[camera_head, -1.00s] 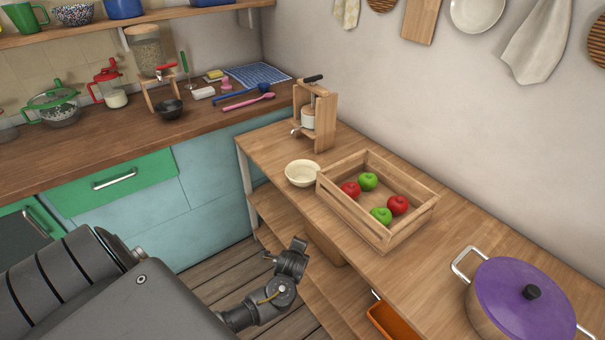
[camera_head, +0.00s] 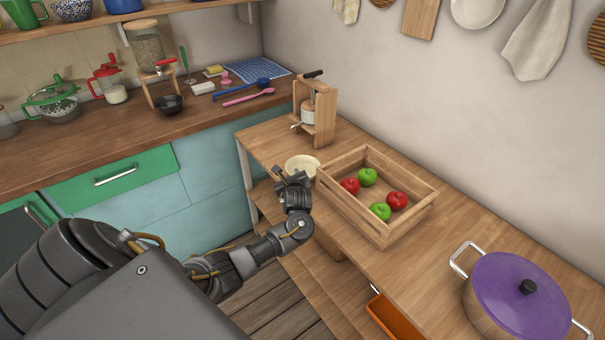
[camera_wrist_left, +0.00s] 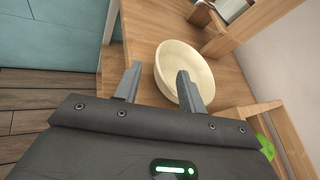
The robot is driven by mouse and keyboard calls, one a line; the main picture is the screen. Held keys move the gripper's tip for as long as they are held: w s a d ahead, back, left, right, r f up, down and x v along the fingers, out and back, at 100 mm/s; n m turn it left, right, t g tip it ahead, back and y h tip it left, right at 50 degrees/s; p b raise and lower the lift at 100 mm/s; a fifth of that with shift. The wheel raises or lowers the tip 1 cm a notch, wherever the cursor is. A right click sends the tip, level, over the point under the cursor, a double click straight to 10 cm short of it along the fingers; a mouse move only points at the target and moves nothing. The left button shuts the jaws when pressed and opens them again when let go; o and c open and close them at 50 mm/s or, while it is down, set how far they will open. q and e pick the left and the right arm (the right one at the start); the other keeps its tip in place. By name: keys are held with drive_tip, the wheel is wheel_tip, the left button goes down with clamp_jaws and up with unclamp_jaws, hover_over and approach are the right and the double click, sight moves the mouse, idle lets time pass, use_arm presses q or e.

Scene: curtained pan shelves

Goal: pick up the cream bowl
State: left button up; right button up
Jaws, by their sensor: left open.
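The cream bowl (camera_head: 303,163) stands upright on the wooden side table, left of the apple crate. My left gripper (camera_head: 289,177) is just in front of it in the head view and hides part of its near side. In the left wrist view the cream bowl (camera_wrist_left: 186,70) lies beyond the open left gripper (camera_wrist_left: 158,84). The right fingertip overlaps the bowl's near rim in the picture, and the left fingertip is left of the bowl. I cannot tell whether the fingers touch it. Nothing is held. My right gripper is not in view.
A wooden crate (camera_head: 402,225) with red and green apples stands close right of the bowl. A wooden press stand (camera_head: 325,115) is behind it. A purple-lidded pot (camera_head: 520,295) stands at the front right. The table's left edge is near the bowl.

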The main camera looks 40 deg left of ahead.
sight(289, 172)
use_arm(q)
drive_tip(key=shift+b+x, duration=0.35)
drive_tip(key=shift+x, duration=3.35)
drive_tip(key=shift+w+d, duration=0.1)
drive_tip(key=shift+d, duration=0.05)
clamp_jaws()
